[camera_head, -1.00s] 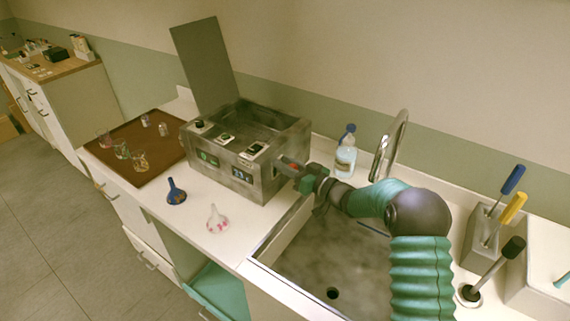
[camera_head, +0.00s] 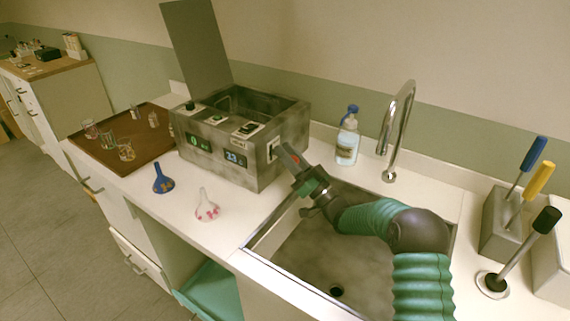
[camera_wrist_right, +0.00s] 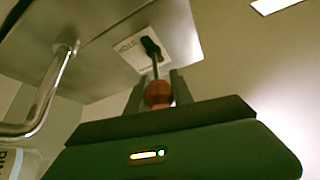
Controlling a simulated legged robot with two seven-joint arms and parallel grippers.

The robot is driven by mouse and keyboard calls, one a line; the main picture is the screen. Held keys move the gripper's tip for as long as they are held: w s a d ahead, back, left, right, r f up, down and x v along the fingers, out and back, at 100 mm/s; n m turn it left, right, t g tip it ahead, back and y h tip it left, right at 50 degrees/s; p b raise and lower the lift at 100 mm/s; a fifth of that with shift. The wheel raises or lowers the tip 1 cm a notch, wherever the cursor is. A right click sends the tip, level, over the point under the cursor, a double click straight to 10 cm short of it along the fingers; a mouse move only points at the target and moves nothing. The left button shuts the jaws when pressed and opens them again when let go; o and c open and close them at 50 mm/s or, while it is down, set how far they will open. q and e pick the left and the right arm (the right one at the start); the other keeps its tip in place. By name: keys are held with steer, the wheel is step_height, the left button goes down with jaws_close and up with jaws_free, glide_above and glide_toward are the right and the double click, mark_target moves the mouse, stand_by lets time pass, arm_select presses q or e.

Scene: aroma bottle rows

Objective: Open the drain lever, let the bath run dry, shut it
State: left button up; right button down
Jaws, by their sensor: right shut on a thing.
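The grey metal bath (camera_head: 262,172) stands on the counter left of the sink, its lid raised. Its interior is partly visible; I cannot tell the water level. The drain lever (camera_wrist_right: 155,66) comes from a white labelled plate (camera_wrist_right: 130,53) on the bath's right side and ends in a red knob (camera_wrist_right: 158,94). My right gripper (camera_head: 289,157) is at that side, shut on the lever at its knob; its fingers flank the knob in the wrist view (camera_wrist_right: 157,88). My left gripper is not in view.
A brown tray (camera_head: 155,155) with glassware lies left. Upright tools stand right.

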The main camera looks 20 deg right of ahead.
steer(key=shift+d+f+t+b, duration=0.1)
steer(key=shift+f+t+b, duration=0.35)
steer(key=shift+b, duration=0.4)
steer(key=c, duration=1.1)
jaws_free()
steer(key=shift+d+r, duration=0.1)
steer(key=shift+s+y, duration=0.1)
steer(key=shift+y, duration=0.2)
steer(key=v, duration=1.7)
